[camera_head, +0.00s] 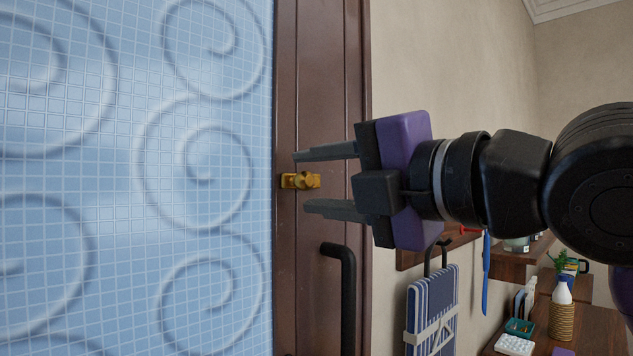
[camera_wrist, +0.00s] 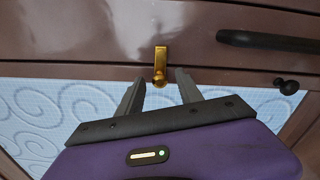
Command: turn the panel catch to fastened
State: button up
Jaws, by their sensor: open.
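The panel catch (camera_head: 300,181) is a small brass piece on the brown wooden frame, beside the blue tiled panel (camera_head: 130,180). In the head view it lies roughly level, its knob toward my gripper. The catch also shows in the wrist view (camera_wrist: 160,64), just beyond the fingertips and between their lines. My gripper (camera_head: 300,181) is open, with one finger above and one below the catch in the head view. I see no finger touching it. The wrist view shows my gripper (camera_wrist: 162,80) with nothing held between its fingers.
A black bar handle (camera_head: 347,290) stands out from the frame below the catch; it also shows in the wrist view (camera_wrist: 268,41). A striped blue folded item (camera_head: 432,310) hangs on the wall at right. Shelves with a vase (camera_head: 562,292) stand at lower right.

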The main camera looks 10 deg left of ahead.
jog(key=v, duration=0.7)
jog(key=shift+b, duration=0.45)
jog(key=shift+d, duration=0.1)
